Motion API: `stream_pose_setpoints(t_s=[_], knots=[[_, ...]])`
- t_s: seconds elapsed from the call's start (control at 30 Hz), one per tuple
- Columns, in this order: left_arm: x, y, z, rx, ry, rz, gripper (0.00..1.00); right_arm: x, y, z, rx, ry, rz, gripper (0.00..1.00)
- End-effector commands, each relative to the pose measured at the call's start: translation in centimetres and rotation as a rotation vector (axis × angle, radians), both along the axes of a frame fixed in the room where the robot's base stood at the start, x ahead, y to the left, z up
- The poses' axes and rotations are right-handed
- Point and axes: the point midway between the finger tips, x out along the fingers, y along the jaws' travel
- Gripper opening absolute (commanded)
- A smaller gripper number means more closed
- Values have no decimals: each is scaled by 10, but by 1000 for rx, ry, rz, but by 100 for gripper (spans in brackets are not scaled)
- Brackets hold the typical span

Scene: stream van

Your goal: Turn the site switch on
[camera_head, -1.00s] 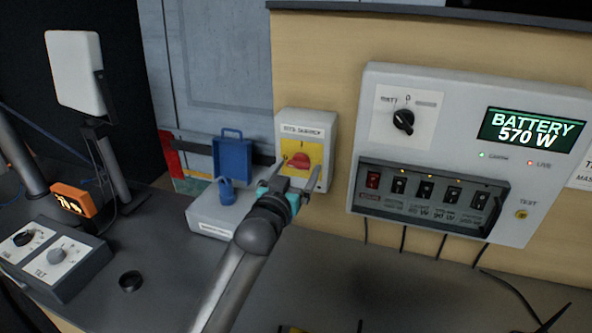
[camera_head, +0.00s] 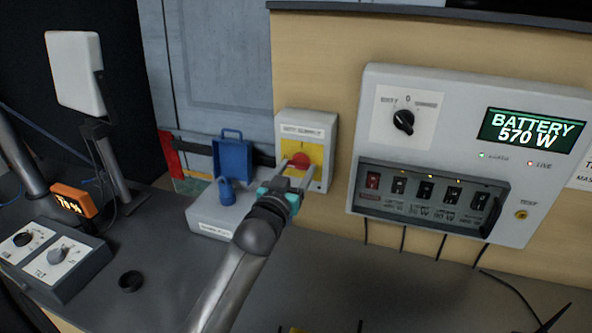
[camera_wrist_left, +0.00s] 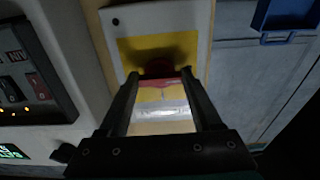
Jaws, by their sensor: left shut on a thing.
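The site switch is a grey box (camera_head: 321,131) on the wood panel, with a yellow plate (camera_head: 316,152) and a red rotary handle (camera_head: 300,159). My left gripper (camera_head: 297,167) is at the front of the switch, its two fingers shut on the red handle. In the left wrist view the red handle (camera_wrist_left: 160,69) shows between the fingertips, against the yellow plate (camera_wrist_left: 130,55). The fingers hide part of the handle, and its exact angle is hard to tell. My right gripper is not in view.
Right of the switch is a grey power panel (camera_head: 455,85) with a black selector, breakers and a display reading BATTERY 570 W. Cables hang below the panel.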

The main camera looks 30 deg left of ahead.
Motion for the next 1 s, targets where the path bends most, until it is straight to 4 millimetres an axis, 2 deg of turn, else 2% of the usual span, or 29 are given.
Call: stream_pose_setpoints(t_s=[0.37,1.0], knots=[[0,0,2,140,36,-1,10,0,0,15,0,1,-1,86],[0,1,2,717,172,-1,10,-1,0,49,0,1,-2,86]])
